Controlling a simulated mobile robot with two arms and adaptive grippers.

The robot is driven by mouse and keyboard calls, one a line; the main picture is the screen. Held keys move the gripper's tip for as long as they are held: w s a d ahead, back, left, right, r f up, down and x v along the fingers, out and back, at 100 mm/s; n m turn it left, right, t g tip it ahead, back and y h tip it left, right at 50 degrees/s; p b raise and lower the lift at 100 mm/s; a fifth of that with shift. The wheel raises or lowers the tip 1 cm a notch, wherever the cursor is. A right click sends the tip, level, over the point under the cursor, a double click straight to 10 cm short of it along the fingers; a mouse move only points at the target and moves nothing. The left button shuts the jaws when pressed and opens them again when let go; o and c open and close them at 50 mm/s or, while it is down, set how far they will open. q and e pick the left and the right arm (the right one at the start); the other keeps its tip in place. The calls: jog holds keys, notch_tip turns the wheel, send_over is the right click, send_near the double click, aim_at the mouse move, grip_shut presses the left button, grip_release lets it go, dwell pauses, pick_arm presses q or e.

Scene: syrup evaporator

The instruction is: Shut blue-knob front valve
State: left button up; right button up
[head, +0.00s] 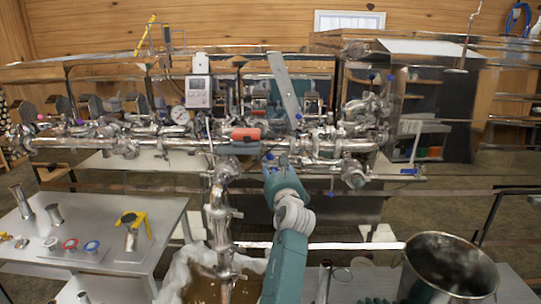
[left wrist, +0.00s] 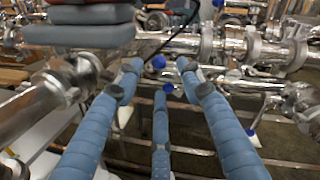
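The silver valve manifold (head: 170,142) runs across the middle of the head view. In the left wrist view a blue knob (left wrist: 158,62) sits just beyond and between my left fingertips, with a second small blue knob (left wrist: 168,88) close below it. I cannot tell whether the fingers touch either knob. My left gripper (head: 276,164) is at the manifold's front in the head view. Its three blue fingers (left wrist: 158,76) are spread, with nothing visibly clamped. The head view also shows a blue knob (head: 270,156) by the fingertips. My right gripper is not in view.
A red-and-grey box (head: 245,134) on the pipe is close left of my gripper. Another blue knob (left wrist: 250,132) hangs at the right in the wrist view. A metal pot (head: 447,270) stands front right. A grey table (head: 95,225) with fittings is at left.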

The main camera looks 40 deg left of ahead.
aim_at(271, 159)
pick_arm(q)
jog(key=x, duration=0.5)
jog(key=shift+a, duration=0.15)
jog(key=shift+x, duration=1.1)
jog(key=shift+w+f, duration=0.1)
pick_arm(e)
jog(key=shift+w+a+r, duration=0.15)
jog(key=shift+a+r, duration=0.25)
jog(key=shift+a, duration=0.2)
